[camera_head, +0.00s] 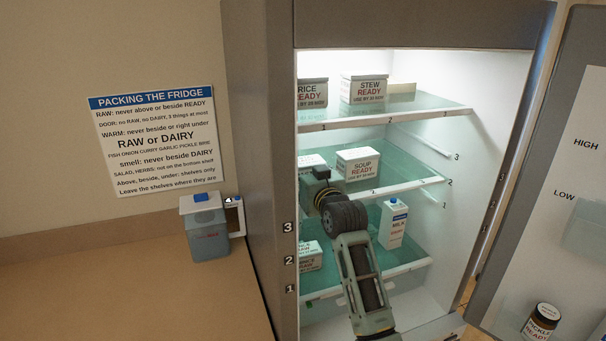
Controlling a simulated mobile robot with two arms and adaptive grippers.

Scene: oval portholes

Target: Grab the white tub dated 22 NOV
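Several white tubs stand in the open fridge. A STEW READY tub (364,89) and a RICE READY tub (312,93) are on the top shelf. A SOUP READY tub (358,165) is on the middle shelf, with another white tub (311,160) left of it, partly hidden by my gripper. A tub marked RAW (309,256) is on the low shelf. The dates are too small to read surely. My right gripper (321,174) reaches in at the middle shelf, close to the partly hidden tub. Its fingers are too unclear to show contact or opening. My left gripper is out of view.
A milk carton (393,224) stands on the low shelf, right of my arm. A blue-grey container (206,226) stands on the counter (130,290), below a rules sign (157,140).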

